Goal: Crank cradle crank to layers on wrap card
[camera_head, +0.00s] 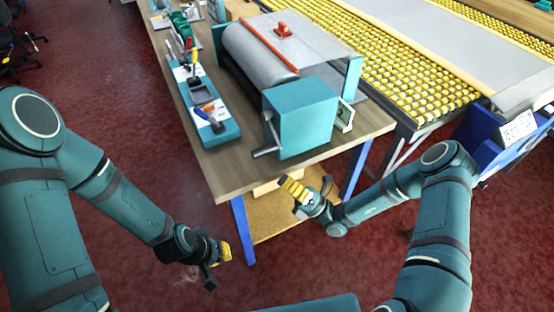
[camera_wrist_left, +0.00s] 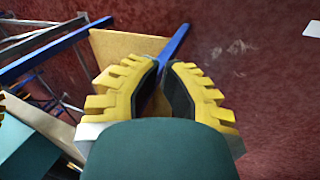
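The teal crank housing (camera_head: 300,118) stands at the table's near end, beside the grey roller (camera_head: 258,58) of the cradle. The crank handle (camera_head: 266,151) sticks out at the housing's lower left. A white card in a dark green frame (camera_head: 345,116) stands at the housing's right side; I cannot read it. My left gripper (camera_head: 222,254) is low, in front of the table and away from the crank. Its fingers (camera_wrist_left: 165,75) have a narrow empty gap between them in the left wrist view. My right gripper (camera_head: 294,190) is below the table's front edge; its finger gap is unclear.
A teal tray (camera_head: 222,135) with tools lies left of the cradle on the wooden table (camera_head: 232,172). A blue table leg (camera_head: 243,232) and a lower shelf (camera_head: 283,213) are near both grippers. A yellow roller conveyor (camera_head: 440,95) runs at the right.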

